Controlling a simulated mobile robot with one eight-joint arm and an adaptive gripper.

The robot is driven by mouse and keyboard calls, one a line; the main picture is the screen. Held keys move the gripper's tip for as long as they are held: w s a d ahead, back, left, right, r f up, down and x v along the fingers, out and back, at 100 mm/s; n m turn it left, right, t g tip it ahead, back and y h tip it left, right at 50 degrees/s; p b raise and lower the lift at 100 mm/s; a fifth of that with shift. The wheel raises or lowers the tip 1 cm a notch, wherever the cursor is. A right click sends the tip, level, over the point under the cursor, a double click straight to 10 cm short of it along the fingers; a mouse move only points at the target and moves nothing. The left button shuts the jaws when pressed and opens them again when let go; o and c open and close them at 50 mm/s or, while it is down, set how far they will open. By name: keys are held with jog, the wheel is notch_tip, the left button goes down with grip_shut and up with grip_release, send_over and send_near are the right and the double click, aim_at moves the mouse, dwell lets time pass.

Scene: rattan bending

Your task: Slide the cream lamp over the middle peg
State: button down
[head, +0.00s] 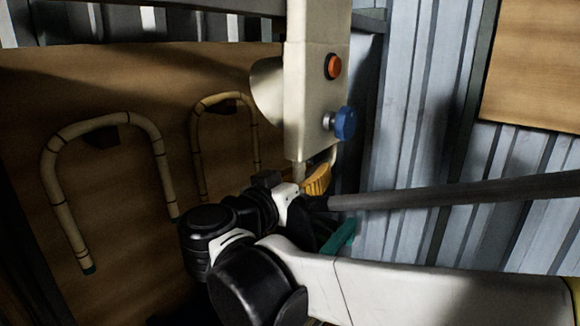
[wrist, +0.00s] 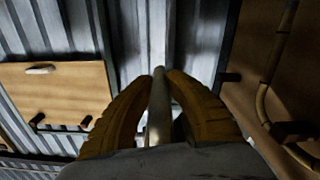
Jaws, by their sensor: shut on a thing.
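My gripper (head: 317,180) has yellow-brown fingers and is just below a cream housing (head: 312,105) in the head view. In the wrist view my gripper (wrist: 160,85) is shut on a thin pale rod (wrist: 158,115) that runs between the fingers. I cannot tell whether the rod belongs to the cream lamp. The housing carries a rounded cream dome (head: 267,90) on its left, an orange button and a blue knob (head: 345,123). No other lamp shows clearly. Short dark pegs (wrist: 38,119) stand on a wooden board in the wrist view; which is the middle one is unclear.
Two bent rattan canes hang on the brown panel, a left one (head: 62,200) and a right one (head: 195,145), from dark holders. A grey bar (head: 450,192) crosses at the right. Ribbed metal wall (head: 405,110) stands behind. A wooden board (head: 535,65) is upper right.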

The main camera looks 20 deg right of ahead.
jog(key=c, duration=1.3)
grip_release()
jog(key=v, duration=1.2)
jog(key=shift+s, duration=0.1)
